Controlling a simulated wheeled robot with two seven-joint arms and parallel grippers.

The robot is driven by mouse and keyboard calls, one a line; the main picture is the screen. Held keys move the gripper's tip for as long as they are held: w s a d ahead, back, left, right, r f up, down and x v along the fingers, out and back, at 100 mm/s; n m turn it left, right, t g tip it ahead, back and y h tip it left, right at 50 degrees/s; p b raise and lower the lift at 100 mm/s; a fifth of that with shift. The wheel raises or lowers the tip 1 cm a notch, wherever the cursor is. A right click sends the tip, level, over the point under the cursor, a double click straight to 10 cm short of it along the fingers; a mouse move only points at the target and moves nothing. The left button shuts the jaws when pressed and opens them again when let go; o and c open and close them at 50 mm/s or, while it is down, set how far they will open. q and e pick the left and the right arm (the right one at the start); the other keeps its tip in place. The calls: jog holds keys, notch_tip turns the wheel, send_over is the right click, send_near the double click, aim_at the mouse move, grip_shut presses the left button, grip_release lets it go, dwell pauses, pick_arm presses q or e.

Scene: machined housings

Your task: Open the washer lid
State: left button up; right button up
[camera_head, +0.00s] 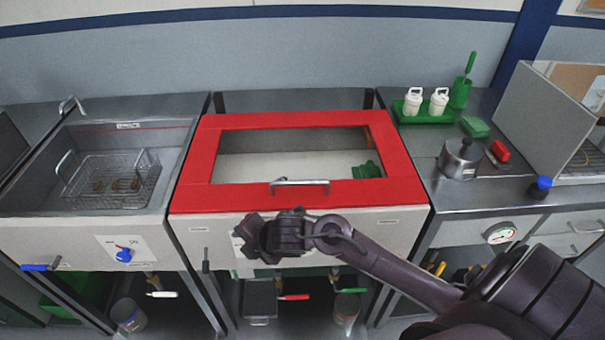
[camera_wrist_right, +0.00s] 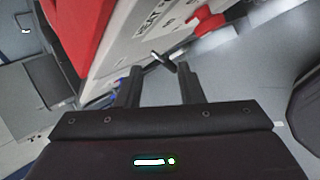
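The washer's lid (camera_head: 196,150) is a red frame around a clear window, lying shut on the pale washer body (camera_head: 390,222). A metal bar handle (camera_head: 299,184) sits on the lid's front edge. My right gripper (camera_head: 250,236) is in front of the washer's front panel, below and left of the handle, apart from it. In the right wrist view, the gripper (camera_wrist_right: 158,84) has its two fingers spread with a gap between them. A small dark part shows just beyond the fingertips; I cannot tell what it is. The lid's red edge (camera_wrist_right: 75,30) shows at the left. My left gripper is not in view.
A sink with a wire basket (camera_head: 112,180) stands left of the washer. The right counter holds a green tray (camera_head: 425,116) with white bottles, a metal pot (camera_head: 459,160) and a grey upright panel (camera_head: 540,112). A dark lever (camera_head: 205,262) projects from the washer's front left.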

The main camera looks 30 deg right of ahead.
notch_tip(320, 180, up, 5)
jog(key=w+d+n+y, duration=0.1)
jog(key=w+n, duration=0.2)
jog(key=n, duration=0.5)
jog(key=n+g+h, duration=0.1)
jog(key=n+g, duration=0.3)
jog(key=n, duration=1.4)
send_near(299, 182)
jog(key=p+x, duration=0.2)
jog(key=x, duration=0.6)
grip_shut()
